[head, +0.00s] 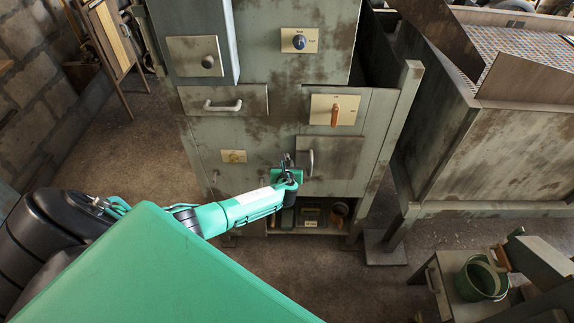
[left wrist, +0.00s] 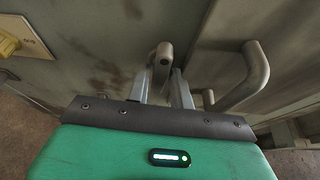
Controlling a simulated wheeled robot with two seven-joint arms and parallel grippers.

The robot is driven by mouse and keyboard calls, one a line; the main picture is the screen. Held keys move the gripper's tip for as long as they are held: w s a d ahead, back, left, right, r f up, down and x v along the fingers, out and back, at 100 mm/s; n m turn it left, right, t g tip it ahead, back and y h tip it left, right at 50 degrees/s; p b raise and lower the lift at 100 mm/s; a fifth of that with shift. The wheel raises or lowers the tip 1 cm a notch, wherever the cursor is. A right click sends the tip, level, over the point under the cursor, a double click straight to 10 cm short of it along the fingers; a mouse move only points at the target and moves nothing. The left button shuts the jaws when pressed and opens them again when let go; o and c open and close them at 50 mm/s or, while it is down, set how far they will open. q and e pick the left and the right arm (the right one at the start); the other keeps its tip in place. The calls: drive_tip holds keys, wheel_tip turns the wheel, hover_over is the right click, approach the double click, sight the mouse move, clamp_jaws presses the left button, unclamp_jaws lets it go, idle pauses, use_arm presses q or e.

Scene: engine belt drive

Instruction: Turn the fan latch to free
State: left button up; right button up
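A small grey metal lever with a round end (left wrist: 163,60), likely the fan latch, stands out from the cabinet front in the left wrist view. My left gripper (left wrist: 163,86) has its two fingers apart, one to each side of this lever. I cannot tell whether either finger touches it. In the head view my left gripper (head: 287,162) is against the lower cabinet front, just left of a small door's grey handle (head: 311,162), and hides the lever. That handle also shows right of the fingers in the left wrist view (left wrist: 250,78). My right gripper is not in view.
The cabinet (head: 270,80) carries a black dial (head: 300,41), an orange lever (head: 335,112), a round knob (head: 208,62), a drawer handle (head: 222,106) and a small yellow plate (head: 233,156). An open shelf lies below. A green bucket (head: 482,278) stands at lower right.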

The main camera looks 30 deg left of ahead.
use_arm(q)
drive_tip(key=shift+o, duration=1.1)
drive_tip(key=shift+r, duration=0.1)
drive_tip(key=v, duration=1.3)
drive_tip(key=shift+s, duration=0.35)
drive_tip(key=shift+d, duration=0.15)
